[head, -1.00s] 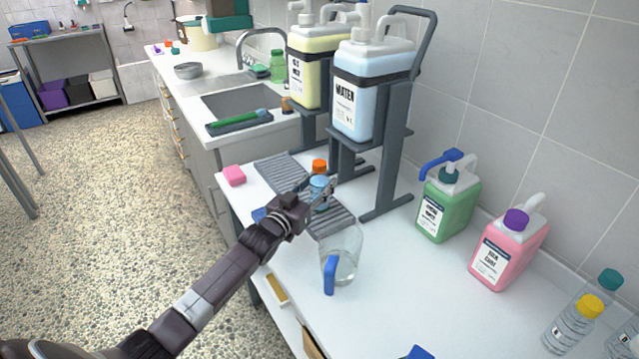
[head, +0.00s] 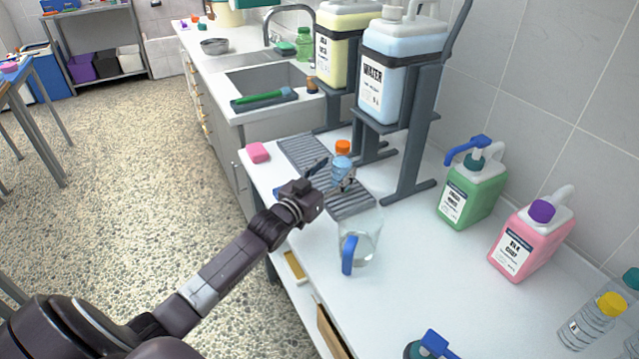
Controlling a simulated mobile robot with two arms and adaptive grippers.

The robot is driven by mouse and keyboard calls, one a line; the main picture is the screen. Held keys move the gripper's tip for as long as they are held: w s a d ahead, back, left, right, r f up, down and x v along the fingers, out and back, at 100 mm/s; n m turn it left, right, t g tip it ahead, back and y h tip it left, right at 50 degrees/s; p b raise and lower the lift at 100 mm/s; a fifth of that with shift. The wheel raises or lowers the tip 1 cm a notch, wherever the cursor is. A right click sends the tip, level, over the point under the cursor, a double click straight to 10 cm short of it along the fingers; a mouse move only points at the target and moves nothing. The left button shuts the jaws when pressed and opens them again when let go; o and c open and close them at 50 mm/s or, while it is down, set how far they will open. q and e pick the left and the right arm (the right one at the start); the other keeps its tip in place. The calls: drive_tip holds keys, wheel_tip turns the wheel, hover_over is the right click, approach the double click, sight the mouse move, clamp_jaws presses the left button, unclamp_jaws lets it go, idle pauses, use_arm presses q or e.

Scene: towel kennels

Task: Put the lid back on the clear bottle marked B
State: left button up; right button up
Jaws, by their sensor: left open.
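A small bottle with an orange cap (head: 342,147) and a light blue lower part (head: 341,168) stands on the grey ribbed mat (head: 305,153). My left gripper (head: 333,179) is open, its fingers parted right by the light blue part; I cannot tell whether they touch it. A clear bottle with a yellow cap (head: 610,304) stands at the lower right; its label is too small to read. Another clear bottle with a teal cap (head: 632,279) is cut off by the right edge. No letter B is readable. My right gripper is not in view.
A clear jug with a blue handle (head: 348,255) stands just in front of my left gripper. The water container (head: 400,75) is on a dark stand behind. Green (head: 474,190) and pink (head: 533,237) jugs line the wall. The middle of the white counter (head: 420,280) is clear.

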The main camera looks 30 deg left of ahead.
use_arm(q)
drive_tip(key=s, duration=0.8)
drive_tip(key=shift+s+a, duration=0.25)
